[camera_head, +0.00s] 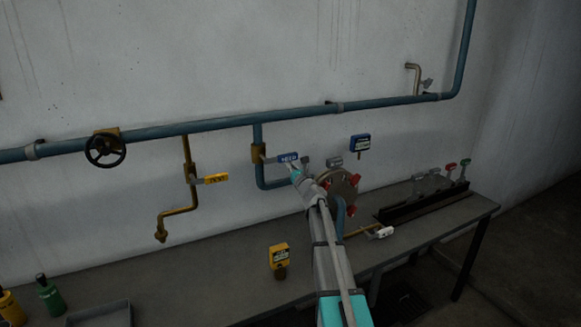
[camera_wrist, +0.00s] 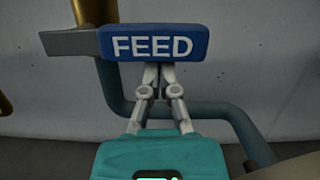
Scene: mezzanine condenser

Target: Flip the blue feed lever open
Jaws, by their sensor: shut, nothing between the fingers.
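The blue feed lever (camera_head: 288,158) sticks out level to the right from a brass valve (camera_head: 258,153) on the blue pipe's lower branch. In the wrist view the lever's blue handle (camera_wrist: 154,43) reads FEED and lies horizontal, with its grey arm (camera_wrist: 72,43) at the left. My gripper (camera_head: 297,170) is at the lever's right end in the head view. In the wrist view my gripper (camera_wrist: 158,70) is shut and empty, its fingertips just under the middle of the handle. The handle hides the very tips, so I cannot tell whether they touch it.
A round flange (camera_head: 338,188) with red parts is close right of my gripper. A blue tag (camera_head: 360,143) is on the wall. The bench (camera_head: 200,285) is below.

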